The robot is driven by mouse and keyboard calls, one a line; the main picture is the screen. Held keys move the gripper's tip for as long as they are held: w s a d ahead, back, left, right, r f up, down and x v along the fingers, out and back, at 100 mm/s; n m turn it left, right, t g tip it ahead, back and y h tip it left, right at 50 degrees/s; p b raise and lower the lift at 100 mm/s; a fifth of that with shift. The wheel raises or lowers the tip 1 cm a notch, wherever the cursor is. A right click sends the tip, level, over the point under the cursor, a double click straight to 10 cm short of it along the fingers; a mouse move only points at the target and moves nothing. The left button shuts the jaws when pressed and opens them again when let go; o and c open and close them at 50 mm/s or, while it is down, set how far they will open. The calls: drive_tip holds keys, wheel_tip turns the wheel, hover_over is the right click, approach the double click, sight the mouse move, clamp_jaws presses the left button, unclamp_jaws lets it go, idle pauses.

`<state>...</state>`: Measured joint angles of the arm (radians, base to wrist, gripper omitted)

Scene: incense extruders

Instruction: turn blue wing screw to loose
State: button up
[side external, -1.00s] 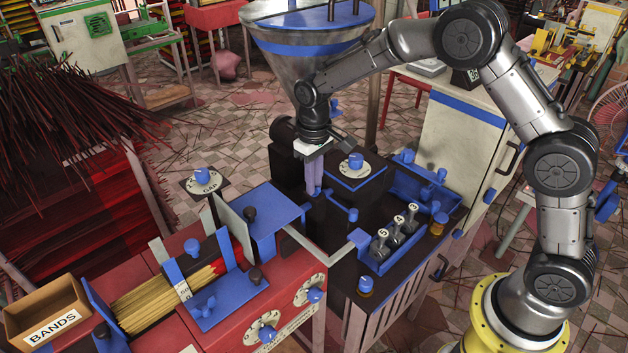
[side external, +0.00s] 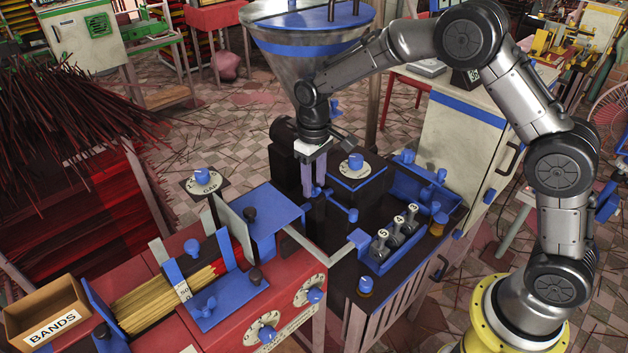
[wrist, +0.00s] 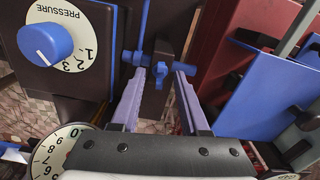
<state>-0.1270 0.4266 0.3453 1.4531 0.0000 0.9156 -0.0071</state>
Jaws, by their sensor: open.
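A blue wing screw (wrist: 160,74) shows in the wrist view, in front of a dark block and between the tips of my gripper (wrist: 158,82). The two pale purple fingers stand apart, one on each side of it. I see no clear grip on it. In the side view my gripper (side external: 313,192) points down beside the dark extruder body, left of the pressure dial, and its fingers are apart. The screw is mostly hidden there by the fingers.
The pressure dial's blue knob (wrist: 45,44) is close on the left in the wrist view; it also shows in the side view (side external: 355,161). A blue plate (wrist: 262,92) stands at the right. A blue tray (side external: 372,262) holds numbered dies.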

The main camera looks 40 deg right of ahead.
drive_tip(key=shift+r, duration=0.1)
wheel_tip(320, 180, up, 14)
drive_tip(key=shift+f, duration=0.2)
idle(0.3)
wheel_tip(320, 180, up, 9)
drive_tip(key=t, duration=0.2)
hover_over(314, 186)
drive_tip(key=s+d, duration=0.2)
drive_tip(key=s, duration=0.3)
drive_tip(key=s+d+r+m+t, duration=0.1)
drive_tip(key=s+d+r+t, duration=0.2)
drive_tip(key=s, duration=0.7)
drive_tip(key=s+f, duration=0.4)
drive_tip(key=s, duration=0.3)
drive_tip(key=s+d+f, duration=0.1)
drive_tip(key=s+f, duration=0.4)
drive_tip(key=s, duration=0.3)
drive_tip(key=shift+s+f+m+t, duration=0.15)
drive_tip(key=shift+s+m+t, duration=0.15)
